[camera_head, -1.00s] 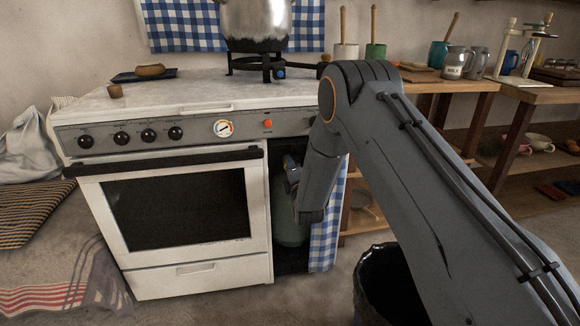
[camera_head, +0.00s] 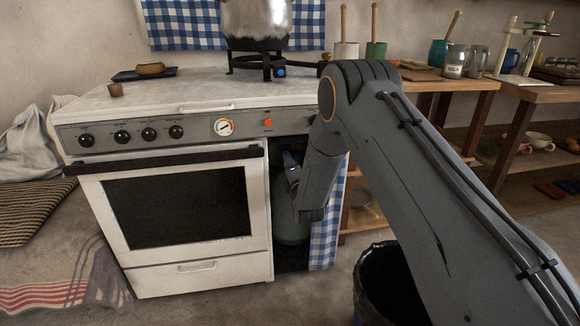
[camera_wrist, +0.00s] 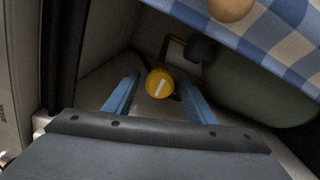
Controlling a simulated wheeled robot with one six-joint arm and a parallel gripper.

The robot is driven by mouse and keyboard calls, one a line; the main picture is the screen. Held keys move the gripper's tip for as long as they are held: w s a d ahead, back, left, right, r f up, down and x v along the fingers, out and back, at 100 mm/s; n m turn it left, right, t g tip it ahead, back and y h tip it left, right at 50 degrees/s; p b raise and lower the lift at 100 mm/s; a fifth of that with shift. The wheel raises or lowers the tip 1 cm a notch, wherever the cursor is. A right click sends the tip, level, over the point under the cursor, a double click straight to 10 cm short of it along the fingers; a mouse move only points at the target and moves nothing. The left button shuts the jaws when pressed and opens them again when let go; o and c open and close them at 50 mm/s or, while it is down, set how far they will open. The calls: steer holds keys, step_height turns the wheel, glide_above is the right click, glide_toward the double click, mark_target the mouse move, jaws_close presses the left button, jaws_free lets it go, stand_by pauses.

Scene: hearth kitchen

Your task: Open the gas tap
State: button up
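The gas tap is a round yellow knob (camera_wrist: 159,83) with a pale bar across its face, in the middle of the wrist view. My gripper (camera_wrist: 160,95) is open, with one blue finger on each side of the knob in that view. I cannot tell whether the fingers reach as far as the knob; none is seen touching it. A green gas cylinder (camera_wrist: 250,85) lies to the right, partly behind the checked curtain. In the head view the cylinder (camera_head: 291,228) stands in the gap beside the stove, mostly hidden by my arm, and the knob is hidden.
The white stove (camera_head: 180,215) borders the gap on the left. A blue-white checked curtain (camera_head: 325,240) hangs on its right, and it also covers the top right of the wrist view (camera_wrist: 285,40). A black bin (camera_head: 385,285) stands below my arm.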

steer(key=shift+s, duration=0.1)
steer(key=p+v, duration=0.1)
steer(key=v, duration=0.6)
steer(key=shift+s, duration=0.3)
steer(key=shift+d+r, duration=0.1)
steer(key=shift+d, duration=0.05)
